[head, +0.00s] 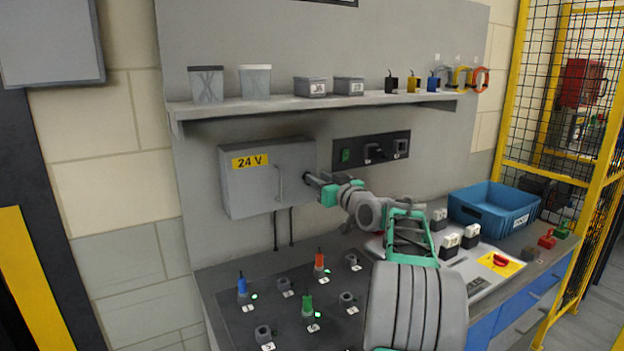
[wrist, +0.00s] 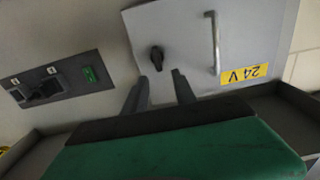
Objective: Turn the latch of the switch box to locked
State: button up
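The grey switch box (head: 262,195) hangs on the wall panel with its door shut and a yellow "24 V" label (head: 250,161). Its black latch (wrist: 157,58) is a small knob on the door, its grip roughly upright in the wrist view, beside the bar handle (wrist: 214,45). My gripper (wrist: 161,75) is open, its two fingers apart and pointing at the door, with the latch just beyond the tips and nearly between them. I cannot tell if they touch it. In the head view my gripper (head: 316,181) covers the latch at the door's right side.
A dark switch panel (head: 371,149) is right of the box. A shelf (head: 300,103) with bins and padlocks runs above. Below, a dark board (head: 290,300) carries pegs and green lights. A blue crate (head: 494,208) stands on the bench at right, near a yellow-framed mesh fence (head: 510,90).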

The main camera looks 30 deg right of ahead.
jog(key=w, duration=0.2)
jog(key=w+p, duration=0.1)
jog(key=w, duration=0.1)
jog(key=shift+w+d, duration=0.2)
jog(key=shift+w, duration=0.1)
jog(key=shift+c, duration=0.4)
grip_shut()
